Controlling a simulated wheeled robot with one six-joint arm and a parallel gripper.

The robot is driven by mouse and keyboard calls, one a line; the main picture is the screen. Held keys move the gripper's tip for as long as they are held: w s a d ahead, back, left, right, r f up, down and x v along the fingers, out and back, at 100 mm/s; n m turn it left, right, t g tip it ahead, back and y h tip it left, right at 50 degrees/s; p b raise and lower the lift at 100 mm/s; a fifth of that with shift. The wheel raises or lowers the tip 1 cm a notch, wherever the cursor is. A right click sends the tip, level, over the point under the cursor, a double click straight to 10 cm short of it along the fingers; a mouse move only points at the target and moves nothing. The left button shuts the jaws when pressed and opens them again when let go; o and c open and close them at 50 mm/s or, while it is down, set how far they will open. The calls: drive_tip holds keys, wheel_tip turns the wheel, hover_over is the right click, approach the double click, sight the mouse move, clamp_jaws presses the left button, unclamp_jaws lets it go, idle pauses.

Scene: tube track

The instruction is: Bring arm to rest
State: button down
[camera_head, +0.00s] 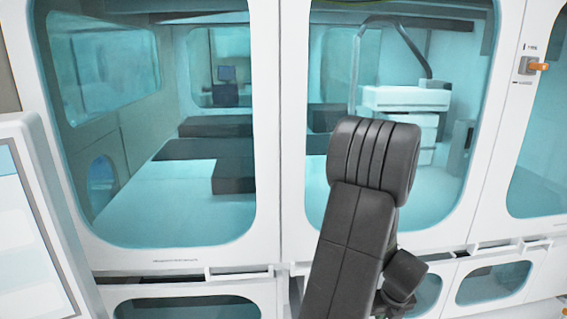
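My dark grey arm rises from the bottom edge, right of the middle of the head view, and ends at the top in a thick ribbed joint. A second dark part of my arm shows low on its right side. My gripper is not in view, so I cannot see whether it holds anything.
A white enclosure with large teal windows (215,215) fills the view behind my arm. Inside stand dark low blocks (233,168) and a white drawer unit (405,100). An orange handle (539,67) is at the upper right. A white panel (38,190) stands close at the left.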

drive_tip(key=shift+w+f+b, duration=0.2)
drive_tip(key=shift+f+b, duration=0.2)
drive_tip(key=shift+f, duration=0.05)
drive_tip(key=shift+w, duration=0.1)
